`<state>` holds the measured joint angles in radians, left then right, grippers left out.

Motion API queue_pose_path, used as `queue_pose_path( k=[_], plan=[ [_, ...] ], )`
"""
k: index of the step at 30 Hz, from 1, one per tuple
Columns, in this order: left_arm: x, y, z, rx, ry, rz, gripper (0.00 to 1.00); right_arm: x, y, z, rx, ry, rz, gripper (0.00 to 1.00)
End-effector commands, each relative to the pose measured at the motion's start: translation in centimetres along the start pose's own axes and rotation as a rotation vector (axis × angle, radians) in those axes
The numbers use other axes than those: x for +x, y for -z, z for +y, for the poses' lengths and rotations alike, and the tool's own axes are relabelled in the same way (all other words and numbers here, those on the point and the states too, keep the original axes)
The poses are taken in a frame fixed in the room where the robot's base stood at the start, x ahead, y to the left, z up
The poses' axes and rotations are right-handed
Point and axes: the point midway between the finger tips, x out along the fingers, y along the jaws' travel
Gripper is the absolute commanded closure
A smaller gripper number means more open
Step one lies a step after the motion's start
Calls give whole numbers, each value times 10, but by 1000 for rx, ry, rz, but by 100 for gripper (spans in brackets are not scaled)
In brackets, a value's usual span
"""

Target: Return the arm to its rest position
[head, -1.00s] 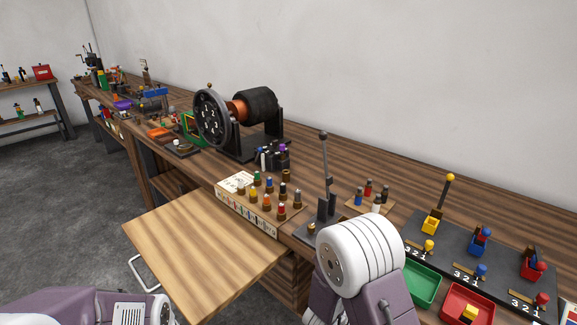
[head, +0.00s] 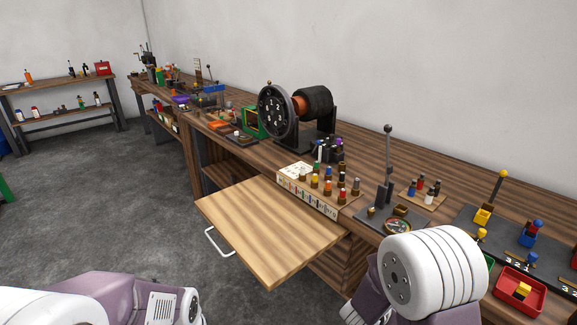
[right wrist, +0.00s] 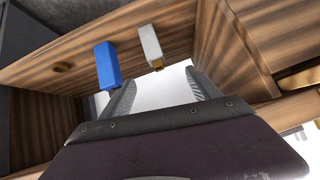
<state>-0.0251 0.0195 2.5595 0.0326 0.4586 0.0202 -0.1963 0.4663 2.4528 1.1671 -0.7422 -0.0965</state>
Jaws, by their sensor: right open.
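My right arm shows in the head view as a large white ribbed joint (head: 436,268) with purple links at the lower right, close in front of the bench. Its gripper is outside that view. In the right wrist view the two grey fingers of my right gripper (right wrist: 160,88) stand well apart with nothing between them. Beyond them are a blue block (right wrist: 106,66) and a white block (right wrist: 151,46) against a wooden panel (right wrist: 190,35). My left arm (head: 110,298) is at the lower left of the head view; its gripper is not visible.
A pulled-out wooden board (head: 265,235) juts from the workbench (head: 375,160). On the bench are a dynamo (head: 300,115), a rack of coloured plugs (head: 318,190), an upright lever (head: 388,165) and a red tray (head: 519,292). Grey floor (head: 110,200) is clear on the left.

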Motion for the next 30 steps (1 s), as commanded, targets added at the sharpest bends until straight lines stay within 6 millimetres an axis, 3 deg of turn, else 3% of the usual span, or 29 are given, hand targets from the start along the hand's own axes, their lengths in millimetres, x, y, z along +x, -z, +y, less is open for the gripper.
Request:
queue_pose_path(
  k=[3,6,10,13,17,21,23,24,30],
  plan=[
    [0,0,0,0,0,0,100,-12,16,-18,-7,101,-24,29],
    [0,0,0,0,0,0,100,-27,19,-36,-58,213,-85,29],
    [0,0,0,0,0,0,100,-53,7,-50,-182,339,-193,29],
    [0,0,0,0,0,0,100,-74,-13,-48,-319,407,-295,29],
    [0,0,0,0,0,0,100,-100,-47,-21,-546,431,-456,29],
    [0,0,0,0,0,0,100,-120,-86,34,-796,360,-665,29],
    [0,0,0,0,0,0,100,-130,-96,59,-859,307,-759,29],
    [-27,2,0,0,0,-2,100,-148,-76,54,-851,307,-759,29],
    [-94,10,2,0,0,0,100,-192,-26,44,-848,309,-756,29]
  ],
)
